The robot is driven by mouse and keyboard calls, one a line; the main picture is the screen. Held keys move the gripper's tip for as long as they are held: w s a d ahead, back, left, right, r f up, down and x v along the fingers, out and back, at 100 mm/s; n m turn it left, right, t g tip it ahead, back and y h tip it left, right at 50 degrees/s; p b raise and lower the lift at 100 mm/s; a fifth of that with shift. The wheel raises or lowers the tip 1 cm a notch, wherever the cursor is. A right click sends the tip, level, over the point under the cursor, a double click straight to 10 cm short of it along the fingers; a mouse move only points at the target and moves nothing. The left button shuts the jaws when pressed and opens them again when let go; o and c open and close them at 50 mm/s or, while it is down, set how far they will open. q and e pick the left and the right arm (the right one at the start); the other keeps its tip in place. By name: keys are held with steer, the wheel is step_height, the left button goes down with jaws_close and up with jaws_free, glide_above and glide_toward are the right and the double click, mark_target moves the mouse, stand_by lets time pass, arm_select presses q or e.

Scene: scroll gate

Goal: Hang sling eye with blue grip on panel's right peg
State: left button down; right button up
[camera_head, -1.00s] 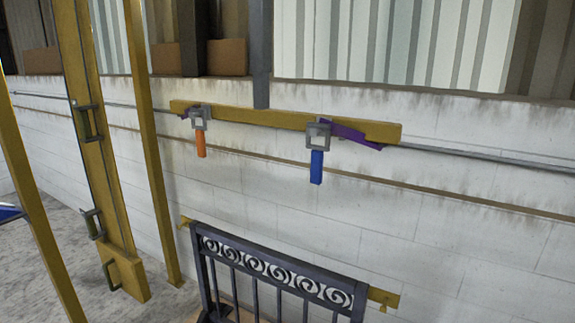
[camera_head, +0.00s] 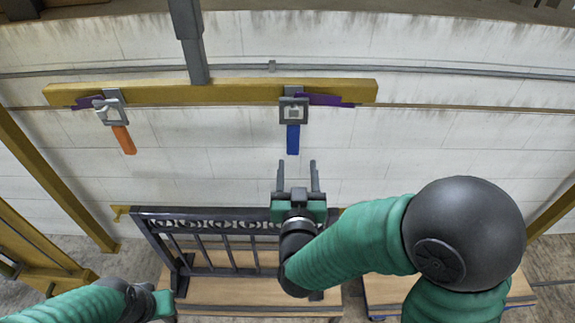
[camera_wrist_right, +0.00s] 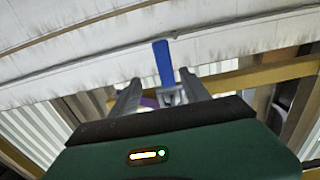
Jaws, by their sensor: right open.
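The sling eye with the blue grip (camera_head: 293,139) hangs from the right part of a yellow beam, its square grey eye (camera_head: 293,103) above and a purple strap (camera_head: 330,100) beside it. My right gripper (camera_head: 296,166) is open and empty, just below the blue grip and apart from it. In the right wrist view the blue grip (camera_wrist_right: 163,62) shows between and beyond the open fingers. The dark scroll panel (camera_head: 205,223) stands below, its right part hidden by my right arm. Its right peg (camera_head: 341,212) barely shows beside my gripper. My left gripper (camera_head: 162,305) is low at left, fingers unclear.
The yellow beam (camera_head: 210,92) hangs from a grey post (camera_head: 190,40). Another sling eye with an orange grip (camera_head: 124,139) hangs at its left. The panel's left peg (camera_head: 121,213) is yellow. A wooden pallet (camera_head: 250,291) lies below. Yellow posts stand at left.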

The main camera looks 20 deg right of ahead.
mark_target(292, 144)
steer(key=w, duration=0.5)
steer(key=shift+a+p, duration=0.25)
steer(key=shift+p, duration=0.1)
steer(key=w+d, duration=0.3)
steer(key=w, duration=0.1)
steer(key=shift+w+d+f+b, duration=0.15)
steer(key=shift+w+d+b, duration=0.15)
steer(key=shift+d+b, duration=0.1)
steer(key=shift+w+a, duration=0.15)
steer(key=shift+a, duration=0.95)
steer(key=shift+a+r, duration=0.1)
steer(key=shift+r, duration=0.1)
steer(key=shift+c, duration=2.2)
steer(key=shift+d, duration=0.25)
steer(key=shift+c, duration=1.2)
steer(key=shift+d+f, duration=0.15)
steer(key=shift+d, duration=0.4)
jaws_close()
steer(key=shift+a, duration=0.5)
arm_select(q)
steer(key=shift+r, duration=0.35)
